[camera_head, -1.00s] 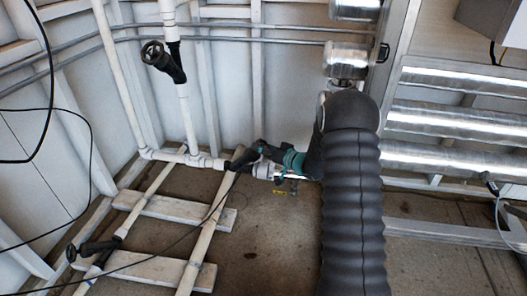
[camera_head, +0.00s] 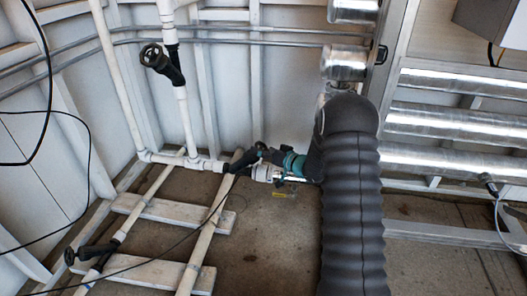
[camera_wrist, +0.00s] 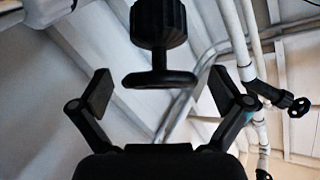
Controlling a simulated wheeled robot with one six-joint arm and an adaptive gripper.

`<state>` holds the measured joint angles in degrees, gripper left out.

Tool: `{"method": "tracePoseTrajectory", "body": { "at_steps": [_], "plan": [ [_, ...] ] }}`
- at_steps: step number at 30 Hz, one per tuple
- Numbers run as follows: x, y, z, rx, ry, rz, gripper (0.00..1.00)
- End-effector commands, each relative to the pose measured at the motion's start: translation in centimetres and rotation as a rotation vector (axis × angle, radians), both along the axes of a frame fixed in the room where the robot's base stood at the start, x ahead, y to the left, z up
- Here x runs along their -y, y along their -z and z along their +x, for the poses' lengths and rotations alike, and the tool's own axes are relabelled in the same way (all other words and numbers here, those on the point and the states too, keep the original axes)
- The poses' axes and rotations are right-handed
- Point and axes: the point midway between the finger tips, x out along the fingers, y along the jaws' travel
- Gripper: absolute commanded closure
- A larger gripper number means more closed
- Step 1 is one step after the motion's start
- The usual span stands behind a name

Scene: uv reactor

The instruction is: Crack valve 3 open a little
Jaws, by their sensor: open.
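My gripper (camera_wrist: 159,90) is open in the wrist view, with its two pads apart on either side of a black valve handwheel (camera_wrist: 160,79). The wheel shows nearly edge-on, with a ribbed black body above it, and neither pad visibly touches it. In the head view my gripper (camera_head: 256,156) is a small dark shape low at the wall, beside white pipework, and the wheel there cannot be told apart from it. A black valve (camera_head: 160,62) sits on the upright white pipe, and another (camera_head: 92,252) on the floor pipe at lower left. No valve number is readable.
A small valve with a yellowish tag (camera_head: 286,190) is just below my wrist. White floor pipes (camera_head: 197,248) lie across white boards (camera_head: 175,213). Silver cylinders (camera_head: 450,122) fill the right. Black cables hang at left. Another black valve (camera_wrist: 290,104) shows right in the wrist view.

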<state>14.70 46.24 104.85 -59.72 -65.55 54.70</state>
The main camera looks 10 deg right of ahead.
Motion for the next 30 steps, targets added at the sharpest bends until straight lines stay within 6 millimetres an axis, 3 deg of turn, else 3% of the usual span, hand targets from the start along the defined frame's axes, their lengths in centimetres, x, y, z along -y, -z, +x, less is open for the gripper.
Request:
{"method": "tracePoseTrajectory", "body": {
  "at_steps": [5, 21, 30],
  "plan": [
    [0.0, -0.9, 0.0, 0.003, 0.001, -0.001, 0.0],
    [0.2, -9.2, 0.0, 0.002, 0.002, 0.0, 0.0],
    [0.2, -10.0, 0.0, -0.001, 0.002, 0.0, 0.0]
  ]
}}
